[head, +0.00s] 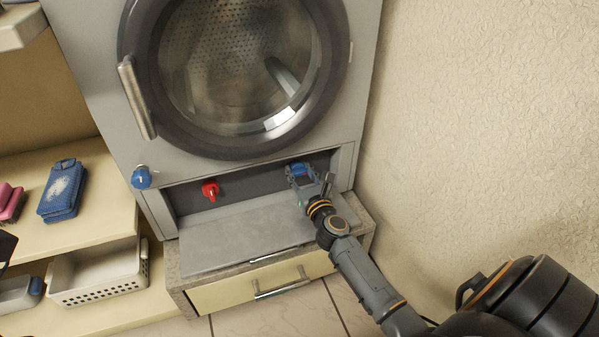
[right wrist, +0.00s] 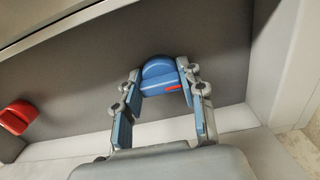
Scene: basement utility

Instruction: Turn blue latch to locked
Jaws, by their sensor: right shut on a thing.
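The blue latch (head: 298,168) is a rounded blue knob at the right end of the recess below the washer door. In the right wrist view the latch (right wrist: 160,73) shows a red mark on its side. My right gripper (head: 301,177) reaches into the recess, and its fingers (right wrist: 162,88) are shut on the latch from both sides. Fingers partly cover the latch in the head view. I cannot read any locked or unlocked marking. My left gripper is not in view.
A red knob (head: 210,190) sits further left in the recess; another blue knob (head: 141,177) is on the machine's front left. The grey flap (head: 235,238) lies folded down below, above a drawer (head: 262,289). A textured wall (head: 475,110) stands close on the right.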

